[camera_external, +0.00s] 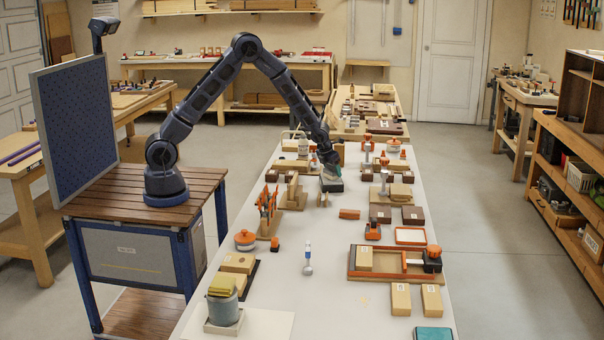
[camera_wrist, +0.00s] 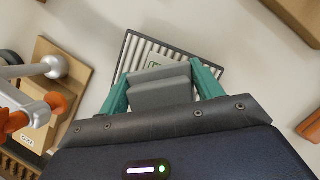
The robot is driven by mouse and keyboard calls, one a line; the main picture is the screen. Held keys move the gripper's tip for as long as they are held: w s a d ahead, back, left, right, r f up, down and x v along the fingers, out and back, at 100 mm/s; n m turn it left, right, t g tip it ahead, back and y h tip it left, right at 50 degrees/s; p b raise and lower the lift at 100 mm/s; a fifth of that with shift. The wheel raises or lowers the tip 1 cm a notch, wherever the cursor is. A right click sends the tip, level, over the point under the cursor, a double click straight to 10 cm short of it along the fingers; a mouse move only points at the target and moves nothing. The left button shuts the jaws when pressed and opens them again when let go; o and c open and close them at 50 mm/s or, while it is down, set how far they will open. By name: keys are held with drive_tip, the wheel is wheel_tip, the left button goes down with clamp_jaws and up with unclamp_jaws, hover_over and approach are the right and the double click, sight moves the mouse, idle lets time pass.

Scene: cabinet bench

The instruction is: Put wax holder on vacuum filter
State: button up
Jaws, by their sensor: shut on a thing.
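A ribbed pale plate with a dark frame (camera_wrist: 185,48) shows just beyond and partly behind the block. I cannot tell whether the block touches or belongs to this plate. No readable label names the wax holder or vacuum filter, so I cannot say which things these are. A grey canister (camera_external: 223,311) with a yellow block (camera_external: 222,284) on top stands at the near left.
A wooden stand with orange clamps (camera_external: 267,208) is close to my gripper's left. A wooden tray with orange edging (camera_external: 357,272) is at the near right. White bench surface (camera_external: 325,240) is clear in the middle.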

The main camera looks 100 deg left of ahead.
drive_tip(key=shift+f, duration=0.1)
drive_tip(key=o, duration=1.1)
